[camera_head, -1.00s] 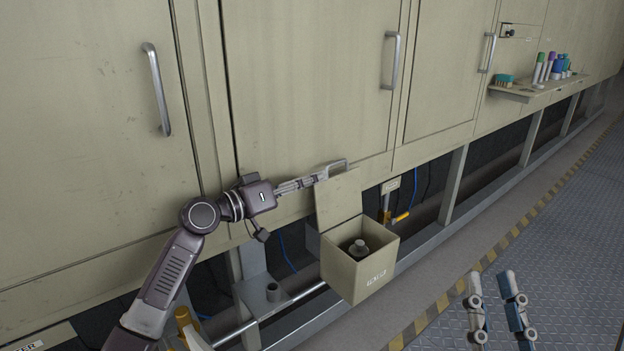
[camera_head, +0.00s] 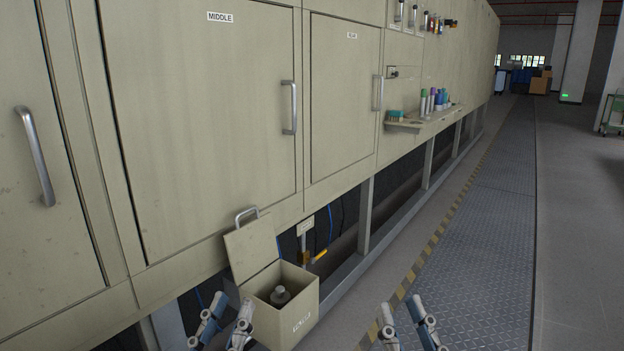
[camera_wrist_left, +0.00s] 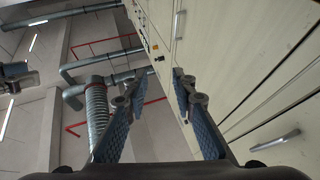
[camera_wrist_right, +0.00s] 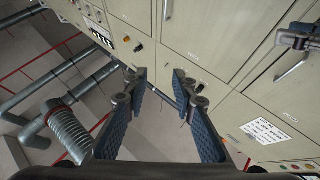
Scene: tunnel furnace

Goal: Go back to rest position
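My left gripper (camera_head: 222,322) is at the bottom of the head view, in front of the open beige box. Its two blue-padded fingers stand apart and empty, also in the left wrist view (camera_wrist_left: 150,88). My right gripper (camera_head: 405,318) is at the bottom right of the head view, over the floor. Its fingers are spread with nothing between them, as the right wrist view (camera_wrist_right: 157,82) also shows. Both grippers point upward, and neither visibly touches anything.
The beige box (camera_head: 305,325) has its lid (camera_head: 252,247) raised and a dark round knob (camera_head: 280,295) inside. Furnace doors with handles (camera_head: 288,107) line the left. A small shelf (camera_head: 425,122) holds bottles. The metal-plate walkway (camera_head: 480,235) at right is clear.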

